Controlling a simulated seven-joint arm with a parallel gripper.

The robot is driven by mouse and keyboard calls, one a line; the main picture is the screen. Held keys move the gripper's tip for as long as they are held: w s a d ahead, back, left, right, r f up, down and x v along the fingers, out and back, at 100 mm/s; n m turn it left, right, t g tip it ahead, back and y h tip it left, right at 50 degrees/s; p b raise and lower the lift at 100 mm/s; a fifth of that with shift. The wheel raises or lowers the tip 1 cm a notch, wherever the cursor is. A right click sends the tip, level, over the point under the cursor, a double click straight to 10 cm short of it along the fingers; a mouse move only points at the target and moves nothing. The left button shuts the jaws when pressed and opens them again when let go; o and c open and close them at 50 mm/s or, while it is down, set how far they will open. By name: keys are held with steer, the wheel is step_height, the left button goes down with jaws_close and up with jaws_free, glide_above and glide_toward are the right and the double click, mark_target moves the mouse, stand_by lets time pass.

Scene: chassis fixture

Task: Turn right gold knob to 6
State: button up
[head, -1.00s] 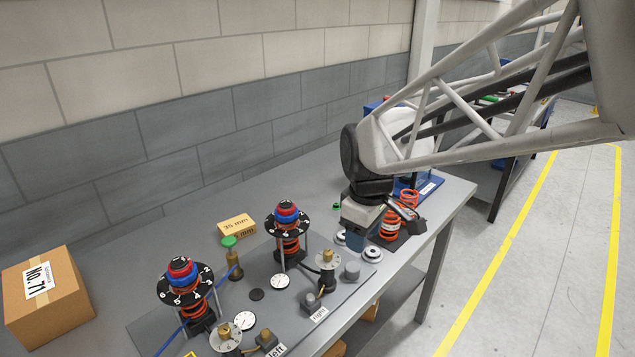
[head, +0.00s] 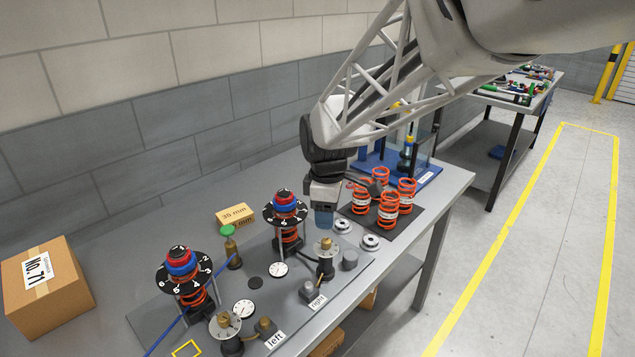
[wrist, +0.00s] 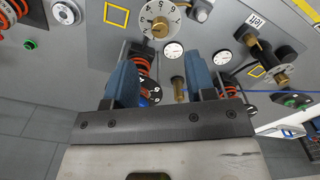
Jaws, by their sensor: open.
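The right gold knob (head: 327,243) stands upright on a pale numbered dial (head: 318,252) behind the label reading "right" (head: 318,302). In the wrist view the dial (wrist: 172,12) shows at the top centre with the gold knob (wrist: 158,28) at its middle; I cannot read its setting. My gripper (head: 323,226) points down just above and behind the knob, apart from it. In the wrist view its two blue fingers (wrist: 162,72) are spread wide with nothing held between them.
The left gold knob (head: 225,320) stands on its dial at front left. Two spring towers with black numbered discs, the right (head: 285,214) and the left (head: 183,272), rise nearby. A green-topped post (head: 229,240) stands between them. Orange springs (head: 388,210) are at right; a cardboard box (head: 45,290) is at far left.

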mark_target(326, 240)
steer(key=shift+f, duration=0.15)
steer(key=shift+f, duration=3.75)
steer(key=shift+c, duration=0.4)
steer(key=c, duration=0.8)
steer(key=shift+c, duration=0.2)
